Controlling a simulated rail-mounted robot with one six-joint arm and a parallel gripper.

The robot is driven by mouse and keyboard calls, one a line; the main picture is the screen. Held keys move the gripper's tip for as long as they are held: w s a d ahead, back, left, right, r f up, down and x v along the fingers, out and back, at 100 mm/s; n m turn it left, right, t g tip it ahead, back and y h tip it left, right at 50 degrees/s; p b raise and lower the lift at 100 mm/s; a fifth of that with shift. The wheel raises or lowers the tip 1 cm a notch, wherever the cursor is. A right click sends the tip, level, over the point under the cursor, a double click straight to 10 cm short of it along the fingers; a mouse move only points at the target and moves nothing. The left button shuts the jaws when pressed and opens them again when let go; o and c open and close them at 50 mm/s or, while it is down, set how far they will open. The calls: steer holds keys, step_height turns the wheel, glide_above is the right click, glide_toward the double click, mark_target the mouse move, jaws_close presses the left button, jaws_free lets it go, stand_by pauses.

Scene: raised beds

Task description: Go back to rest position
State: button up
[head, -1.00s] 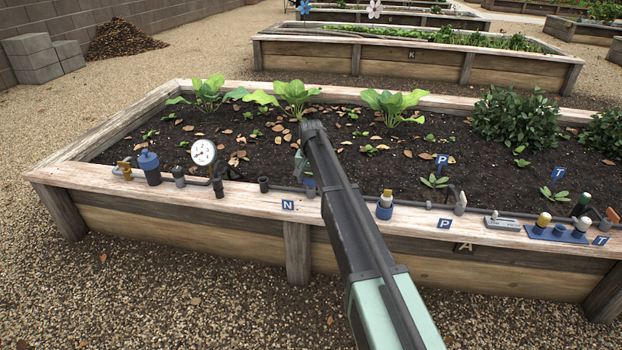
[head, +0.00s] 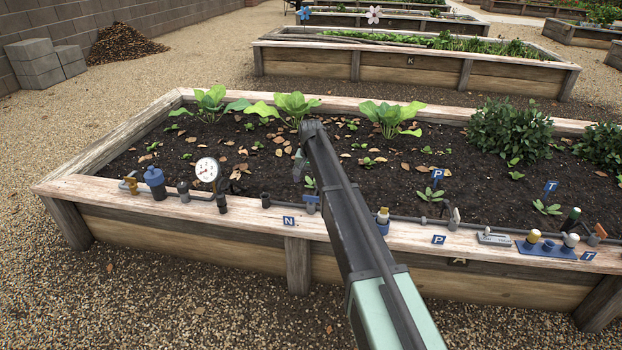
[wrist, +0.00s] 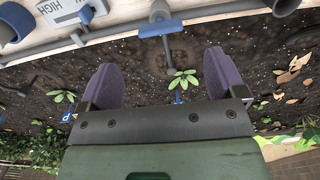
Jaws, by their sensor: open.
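My gripper shows in the wrist view (wrist: 163,85) with its two dark purple fingers wide apart and nothing between them. In the head view my arm reaches over the front rim of the raised bed (head: 130,188), and the gripper itself is mostly hidden behind the arm. The pressure gauge (head: 207,170) stands on the rim to the left of my arm.
Leafy plants (head: 392,118) and bushes (head: 510,130) grow in the bed. Gravel (head: 180,300) in front is clear.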

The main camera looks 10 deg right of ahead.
step_height(320, 180, up, 3)
steer(key=shift+r+p, duration=0.2)
steer(key=shift+p, duration=0.55)
